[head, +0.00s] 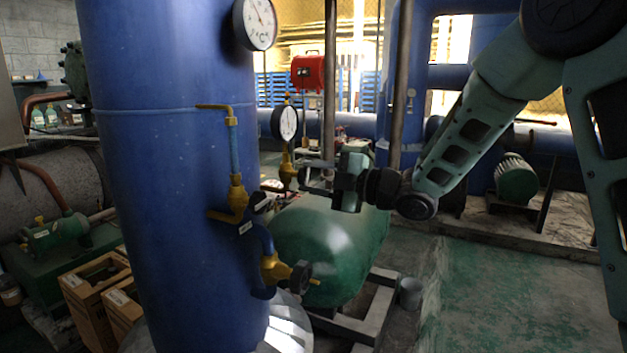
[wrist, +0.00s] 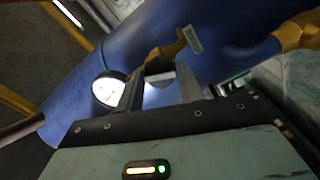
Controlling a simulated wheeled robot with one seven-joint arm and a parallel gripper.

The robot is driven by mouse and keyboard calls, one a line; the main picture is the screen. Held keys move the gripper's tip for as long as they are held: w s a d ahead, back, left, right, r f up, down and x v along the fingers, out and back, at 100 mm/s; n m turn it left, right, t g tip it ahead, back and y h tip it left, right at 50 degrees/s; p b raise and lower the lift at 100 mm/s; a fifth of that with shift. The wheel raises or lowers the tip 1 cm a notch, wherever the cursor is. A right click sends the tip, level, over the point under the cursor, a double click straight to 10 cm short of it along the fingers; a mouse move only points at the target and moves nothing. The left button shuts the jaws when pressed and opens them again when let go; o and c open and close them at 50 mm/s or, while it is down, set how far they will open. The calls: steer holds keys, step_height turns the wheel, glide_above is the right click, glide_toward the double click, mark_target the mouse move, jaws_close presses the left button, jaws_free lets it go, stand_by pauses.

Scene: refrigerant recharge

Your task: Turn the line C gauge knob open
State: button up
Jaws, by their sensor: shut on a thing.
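The small round gauge (head: 285,122) stands on a brass stem (head: 287,165) beside the big blue tank. The gauge also shows in the wrist view (wrist: 110,88), just left of my fingers. My gripper (head: 302,177) reaches in from the right, with its two fingers around the stem's fitting below the gauge. In the wrist view my gripper (wrist: 160,74) has its fingers a little apart, closed on the gauge knob, which is mostly hidden between them. A brass pipe (wrist: 176,48) with a white label (wrist: 192,38) lies just beyond. The label is too small to read.
The blue tank (head: 165,180) fills the left, with a larger gauge (head: 255,22) above. A lower brass valve with a dark handwheel (head: 300,277) juts out below. A green tank (head: 335,245) lies under my gripper. Open floor (head: 500,290) is at right.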

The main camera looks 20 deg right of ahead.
steer(key=shift+d+f+b, duration=0.1)
steer(key=shift+f+b, duration=0.25)
steer(key=shift+b, duration=0.3)
steer(key=n+b, duration=0.3)
steer(key=b, duration=0.2)
steer(key=shift+n, duration=0.3)
steer(key=o, duration=1)
steer(key=shift+r, duration=0.3)
steer(key=shift+c, duration=0.2)
steer(key=b+v, duration=0.1)
steer(key=v, duration=0.6)
